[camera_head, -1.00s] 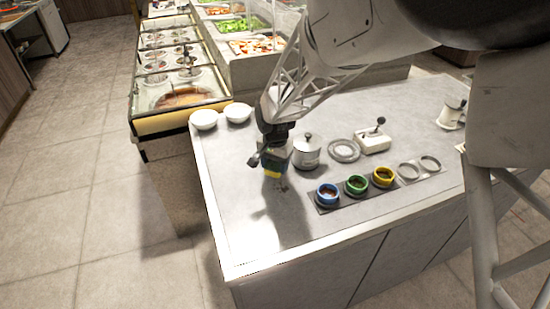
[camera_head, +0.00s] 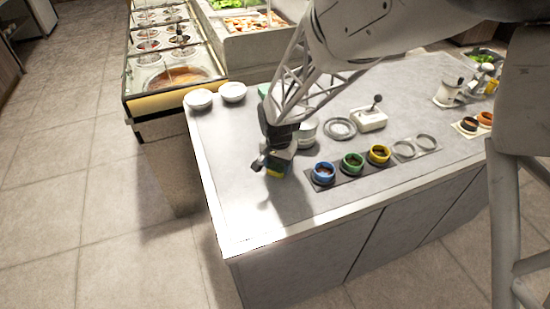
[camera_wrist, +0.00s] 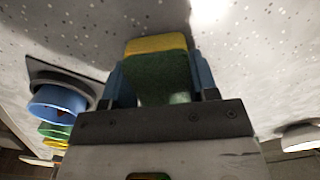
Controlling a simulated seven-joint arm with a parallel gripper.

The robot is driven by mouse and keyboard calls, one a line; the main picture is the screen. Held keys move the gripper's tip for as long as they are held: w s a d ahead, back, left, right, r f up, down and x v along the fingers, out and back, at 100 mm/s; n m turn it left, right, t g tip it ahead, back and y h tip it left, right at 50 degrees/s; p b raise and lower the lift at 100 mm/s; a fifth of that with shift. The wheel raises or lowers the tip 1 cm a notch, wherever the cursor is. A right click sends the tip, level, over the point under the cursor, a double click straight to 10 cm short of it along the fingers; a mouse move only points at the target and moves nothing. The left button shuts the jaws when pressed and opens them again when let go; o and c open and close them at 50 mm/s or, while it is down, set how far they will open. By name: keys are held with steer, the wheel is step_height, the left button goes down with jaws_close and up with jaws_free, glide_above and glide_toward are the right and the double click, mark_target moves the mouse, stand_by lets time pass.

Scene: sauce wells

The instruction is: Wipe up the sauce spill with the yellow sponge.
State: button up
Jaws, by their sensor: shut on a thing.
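My gripper (camera_head: 276,163) is shut on the yellow sponge (camera_head: 275,172), low over the grey counter, left of the blue bowl. In the wrist view the sponge (camera_wrist: 158,47) is yellow along its far edge and dark green on the face towards me, between the blue fingers of the gripper (camera_wrist: 160,85). No sauce spill shows clearly now. The sponge, the gripper and their shadow cover part of the counter there. I cannot tell whether the sponge touches the surface.
Blue (camera_head: 323,173), green (camera_head: 352,163) and yellow (camera_head: 379,155) bowls stand in a dark holder to the right. A metal pot (camera_head: 307,136) is partly hidden behind my gripper. White bowls (camera_head: 199,99) stand at the far left. The counter's front left is clear.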

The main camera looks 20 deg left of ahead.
steer(key=shift+s+d+f, duration=0.1)
steer(key=shift+s+d, duration=0.2)
steer(key=shift+d, duration=0.05)
steer(key=shift+s+d, duration=0.5)
steer(key=shift+w+a+r, duration=0.25)
steer(key=shift+w+a, duration=0.05)
steer(key=shift+w+a+f, duration=0.15)
steer(key=shift+w+a, duration=0.05)
steer(key=shift+a, duration=0.05)
steer(key=shift+w+a, duration=0.95)
steer(key=shift+w, duration=0.05)
steer(key=shift+w+a, duration=1.05)
steer(key=shift+a, duration=0.05)
steer(key=shift+w+a, duration=0.3)
step_height(320, 180, up, 8)
steer(key=shift+s+d, duration=0.1)
